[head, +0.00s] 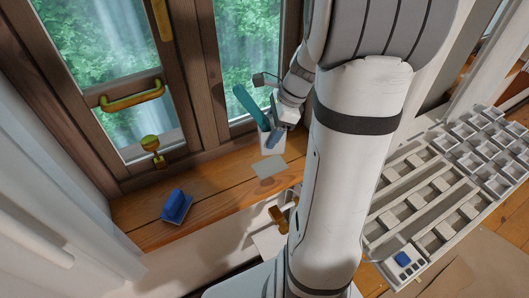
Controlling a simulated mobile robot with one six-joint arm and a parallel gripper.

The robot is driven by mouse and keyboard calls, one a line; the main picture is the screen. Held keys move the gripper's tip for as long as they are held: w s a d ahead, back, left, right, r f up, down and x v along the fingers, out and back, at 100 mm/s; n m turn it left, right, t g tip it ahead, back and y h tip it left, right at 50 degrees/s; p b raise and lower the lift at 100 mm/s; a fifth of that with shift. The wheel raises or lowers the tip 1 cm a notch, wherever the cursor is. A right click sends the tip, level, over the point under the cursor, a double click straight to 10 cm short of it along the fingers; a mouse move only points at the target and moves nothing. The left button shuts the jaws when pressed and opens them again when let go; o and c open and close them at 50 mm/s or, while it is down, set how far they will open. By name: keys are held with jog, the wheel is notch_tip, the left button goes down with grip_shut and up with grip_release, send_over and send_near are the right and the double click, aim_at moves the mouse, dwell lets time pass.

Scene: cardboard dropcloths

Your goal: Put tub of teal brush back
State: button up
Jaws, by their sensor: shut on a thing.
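A white tub (266,148) with a long teal brush (249,106) leaning out of it to the upper left is at the right of the wooden window sill. A smaller blue thing (272,139) shows at the tub's front. My gripper (279,122) is at the tub's upper right, shut on the tub. Its fingertips are small and partly hidden, and my arm covers what lies to the right. I cannot tell whether the tub touches the sill.
A pale flat card (270,166) lies on the sill (150,232) just in front of the tub. A blue block on a blue base (176,207) sits further left. The window's brass handle (132,95) juts out behind. A grey compartment tray (385,215) is right of my arm.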

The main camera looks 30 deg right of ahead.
jog(key=shift+w+f, duration=0.2)
jog(key=shift+w, duration=0.05)
notch_tip(320, 180, down, 10)
jog(key=shift+r+b, duration=0.25)
jog(key=shift+b, duration=0.35)
jog(key=shift+f, duration=0.2)
jog(key=o, duration=1.1)
jog(key=shift+c, duration=0.2)
jog(key=shift+r, duration=0.1)
jog(key=shift+r, duration=0.25)
jog(key=p+v, duration=0.1)
jog(key=v, duration=1)
jog(key=shift+d+r, duration=0.25)
jog(key=shift+r, duration=0.05)
